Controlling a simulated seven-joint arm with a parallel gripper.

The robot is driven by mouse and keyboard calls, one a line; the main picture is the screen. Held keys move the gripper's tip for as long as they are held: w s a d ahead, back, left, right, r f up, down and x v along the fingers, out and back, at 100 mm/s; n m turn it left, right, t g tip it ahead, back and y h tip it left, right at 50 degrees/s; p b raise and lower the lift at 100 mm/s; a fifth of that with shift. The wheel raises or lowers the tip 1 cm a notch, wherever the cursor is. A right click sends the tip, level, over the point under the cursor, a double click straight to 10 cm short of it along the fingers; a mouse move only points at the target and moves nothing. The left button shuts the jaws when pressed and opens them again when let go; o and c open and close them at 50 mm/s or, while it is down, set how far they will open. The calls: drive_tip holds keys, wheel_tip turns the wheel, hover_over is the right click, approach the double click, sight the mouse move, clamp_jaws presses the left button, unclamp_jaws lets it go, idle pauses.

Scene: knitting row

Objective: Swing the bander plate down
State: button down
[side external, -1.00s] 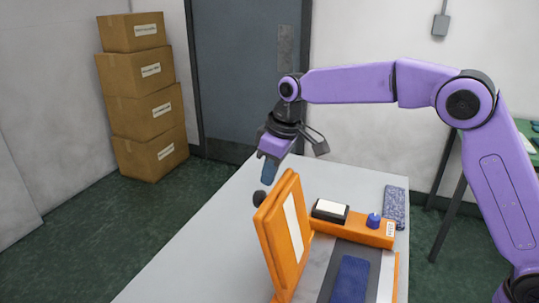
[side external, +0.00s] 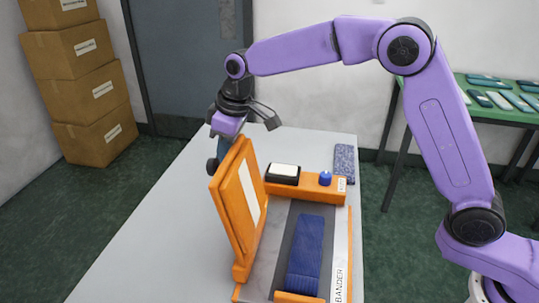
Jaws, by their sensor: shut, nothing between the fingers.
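The bander (side external: 339,274) is an orange-framed machine on the grey table. Its orange plate (side external: 233,205), with a pale inner panel, stands raised and nearly upright along the left side. A round black knob (side external: 212,166) shows at the plate's upper left edge. A dark blue knitted piece (side external: 306,255) lies flat on the grey bed to the right of the plate. My gripper (side external: 224,152) is shut and empty, pointing down at the far left side of the plate's top. Its fingertips are partly hidden behind the plate, so I cannot tell if they touch it.
An orange rear block carries a black box with a white top (side external: 284,174) and a blue knob (side external: 325,178). A speckled blue folded piece (side external: 344,160) lies behind. The table (side external: 150,230) is clear at left. Cardboard boxes (side external: 82,90) and a green table (side external: 480,109) stand beyond.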

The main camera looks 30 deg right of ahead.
sight(252, 157)
drive_tip(key=shift+s+d, duration=2.3)
drive_tip(key=shift+r, duration=0.1)
drive_tip(key=shift+r, duration=3.4)
drive_tip(key=s+d+f+n, duration=0.1)
drive_tip(key=s+d+f, duration=0.2)
drive_tip(key=s+d, duration=0.3)
drive_tip(key=s+d+f+n+g+h, duration=0.1)
drive_tip(key=s+d+f, duration=0.2)
drive_tip(key=s+d, duration=0.4)
drive_tip(key=s+d+f+n, duration=0.1)
drive_tip(key=s+d+f, duration=0.2)
drive_tip(key=s, duration=1.7)
drive_tip(key=d, duration=0.4)
drive_tip(key=shift+f+n+g+h, duration=0.25)
drive_tip(key=shift+n+g+h, duration=0.05)
drive_tip(key=shift+g, duration=0.1)
